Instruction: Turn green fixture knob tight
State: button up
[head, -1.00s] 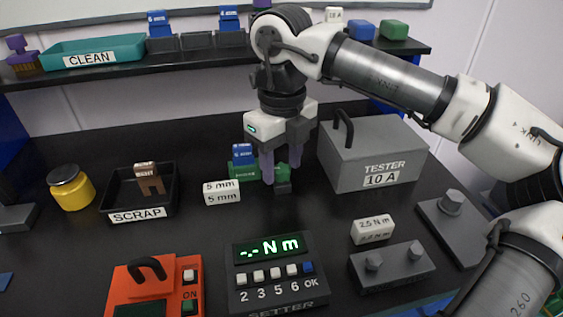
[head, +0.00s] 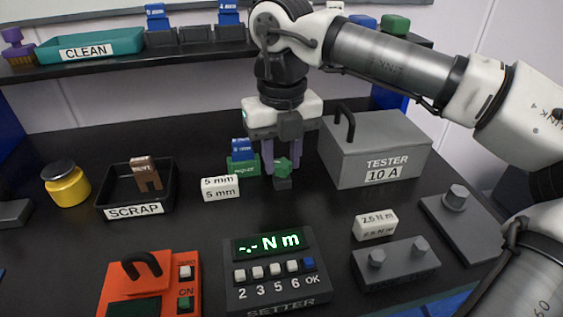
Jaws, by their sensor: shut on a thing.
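The green fixture (head: 240,168) stands at the middle back of the bench, with a blue block (head: 241,149) standing in it. Its green knob (head: 283,167) is at the right end, over a dark base (head: 283,184). My gripper (head: 283,166) points straight down from above. Its two purple fingers are on the left and right of the knob and are shut on it. Part of the knob's side is hidden by the fingers.
The grey tester box (head: 370,165) stands close on the right of my gripper. The scrap tray (head: 112,200) is at left and the setter (head: 278,275) in front, reading "-.- N m".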

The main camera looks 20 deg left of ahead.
jog(key=m+b, duration=0.1)
jog(key=m, duration=0.1)
jog(key=shift+f+m, duration=0.1)
jog(key=shift+m, duration=1.2)
jog(key=shift+m, duration=2.3)
jog(key=m, duration=0.4)
jog(key=shift+m, duration=0.3)
